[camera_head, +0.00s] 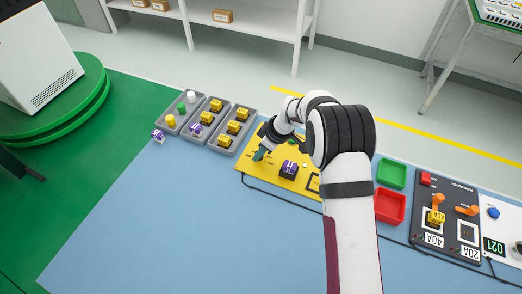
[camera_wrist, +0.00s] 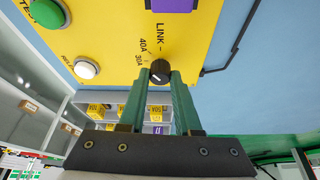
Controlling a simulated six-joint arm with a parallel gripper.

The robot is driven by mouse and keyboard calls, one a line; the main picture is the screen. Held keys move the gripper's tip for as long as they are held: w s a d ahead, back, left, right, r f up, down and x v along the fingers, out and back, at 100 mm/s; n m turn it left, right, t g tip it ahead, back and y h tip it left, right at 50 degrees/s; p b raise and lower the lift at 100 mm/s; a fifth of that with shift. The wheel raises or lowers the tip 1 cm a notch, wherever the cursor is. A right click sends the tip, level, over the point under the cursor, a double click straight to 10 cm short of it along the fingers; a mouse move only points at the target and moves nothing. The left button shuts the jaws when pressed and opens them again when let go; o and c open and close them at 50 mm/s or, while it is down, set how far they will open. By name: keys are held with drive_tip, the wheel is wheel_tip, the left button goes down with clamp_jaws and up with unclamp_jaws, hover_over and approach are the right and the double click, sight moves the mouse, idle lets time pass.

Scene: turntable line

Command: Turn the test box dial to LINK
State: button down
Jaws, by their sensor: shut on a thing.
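The yellow test box (camera_head: 266,175) lies on the blue table, left of my arm in the head view. Its dial (camera_wrist: 160,68) is a small black round knob, seen up close in the wrist view, with printed LINK, 40A and 30A labels around its upper left side. My gripper (camera_wrist: 160,76) has green fingers shut on the dial from both sides; in the head view the gripper (camera_head: 262,150) is at the box's upper left part. I cannot tell clearly which label the dial's mark faces. A purple block (camera_head: 289,168) sits on the box.
A green bin (camera_head: 391,173), a red bin (camera_head: 390,206) and a black fuse panel (camera_head: 425,228) are right of my arm.

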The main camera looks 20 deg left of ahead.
drive_tip(key=m, duration=0.2)
drive_tip(key=m+t, duration=0.1)
drive_tip(key=m, duration=0.1)
drive_tip(key=shift+s+t+h, duration=0.1)
drive_tip(key=shift+t+h, duration=0.2)
drive_tip(key=shift+m+t+h, duration=0.4)
drive_tip(key=shift+m+t, duration=0.1)
drive_tip(key=shift+m, duration=1.3)
drive_tip(key=c, duration=0.6)
unclamp_jaws()
drive_tip(key=v, duration=1.5)
drive_tip(key=shift+s+r, duration=0.35)
